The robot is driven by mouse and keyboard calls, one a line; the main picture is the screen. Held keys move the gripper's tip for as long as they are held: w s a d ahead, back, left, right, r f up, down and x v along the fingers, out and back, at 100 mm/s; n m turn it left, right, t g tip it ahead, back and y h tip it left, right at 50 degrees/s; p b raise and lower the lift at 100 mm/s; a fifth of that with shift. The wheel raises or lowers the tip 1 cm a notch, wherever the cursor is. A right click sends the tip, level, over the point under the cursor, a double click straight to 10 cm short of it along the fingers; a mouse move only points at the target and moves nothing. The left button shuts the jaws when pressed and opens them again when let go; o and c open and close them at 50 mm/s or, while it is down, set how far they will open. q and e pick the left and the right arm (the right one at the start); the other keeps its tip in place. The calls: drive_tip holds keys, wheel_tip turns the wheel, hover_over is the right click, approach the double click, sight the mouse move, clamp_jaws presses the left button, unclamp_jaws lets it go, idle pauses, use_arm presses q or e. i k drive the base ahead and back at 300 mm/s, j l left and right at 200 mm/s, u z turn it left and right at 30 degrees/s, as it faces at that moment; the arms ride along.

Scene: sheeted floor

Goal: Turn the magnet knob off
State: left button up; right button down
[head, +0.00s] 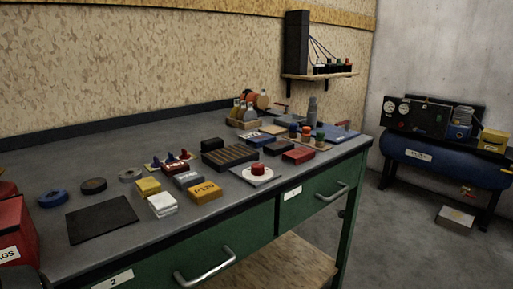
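A red round knob (259,169) sits on a white disc on a grey square plate (245,176) near the front edge of the workbench. No label on it is readable, so I cannot tell if it is the magnet knob or which way it is turned. Several small blue, red and green-topped pieces (306,133) stand on a board further right. Neither of my grippers is in view.
The grey bench (120,209) has green drawers (312,197) with metal handles. Yellow blocks (204,194), a white block (162,204), a ribbed dark block (230,157) and a red box (12,232) stand on it. A blue tank (440,168) stands at right; floor between is clear.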

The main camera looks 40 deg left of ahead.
sight(258, 168)
drive_tip(key=i+l+u, duration=0.15)
drive_tip(key=i+u, duration=0.2)
drive_tip(key=i+l+u, duration=0.2)
drive_tip(key=u, duration=0.2)
drive_tip(key=i+l+u, duration=0.35)
